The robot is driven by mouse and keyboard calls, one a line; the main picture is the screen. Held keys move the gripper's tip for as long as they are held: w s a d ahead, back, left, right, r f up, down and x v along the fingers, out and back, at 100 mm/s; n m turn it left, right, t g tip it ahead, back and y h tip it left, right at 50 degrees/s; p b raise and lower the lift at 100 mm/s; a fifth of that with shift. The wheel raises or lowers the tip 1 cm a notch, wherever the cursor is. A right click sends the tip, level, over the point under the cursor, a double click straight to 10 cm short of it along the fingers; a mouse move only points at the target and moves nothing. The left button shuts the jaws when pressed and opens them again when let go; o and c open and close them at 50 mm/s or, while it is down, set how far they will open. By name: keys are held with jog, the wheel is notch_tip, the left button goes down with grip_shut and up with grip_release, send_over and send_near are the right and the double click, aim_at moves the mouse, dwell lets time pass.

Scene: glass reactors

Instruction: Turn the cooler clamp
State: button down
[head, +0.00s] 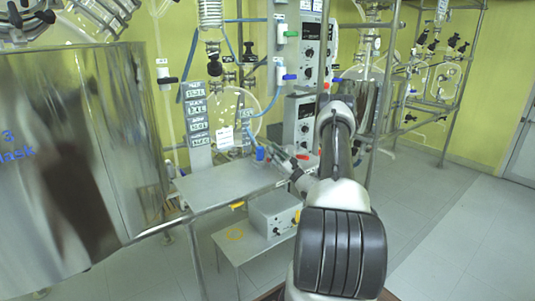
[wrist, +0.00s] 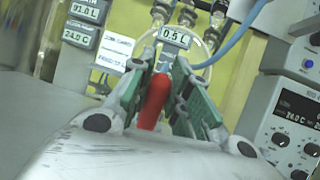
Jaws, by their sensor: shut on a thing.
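A red handle (wrist: 154,100) sits between the green-padded fingers of my gripper (wrist: 160,75) in the wrist view. The fingers are shut on it. Its far end is hidden among the fingertips, so I cannot tell what it joins. In the head view my gripper (head: 273,152) reaches left over the steel table beside the round glass vessel (head: 228,108); the red handle cannot be made out there. A blue handle (head: 259,153) shows close to the fingertips. No label marks which part is the cooler clamp.
A large steel tank (head: 75,150) fills the left. The steel table (head: 222,182) has a bare top, with a grey box (head: 273,213) on a lower shelf. Control units (head: 303,120) stand behind my arm. A "0.5 L" display (wrist: 175,37) is just beyond the fingertips. Open floor lies at right.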

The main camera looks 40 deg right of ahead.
jog(key=shift+s+f, duration=0.1)
jog(key=shift+s, duration=0.05)
dwell(0.3)
jog(key=c, duration=1.3)
grip_release()
jog(key=v, duration=1.2)
jog(key=shift+f, duration=0.2)
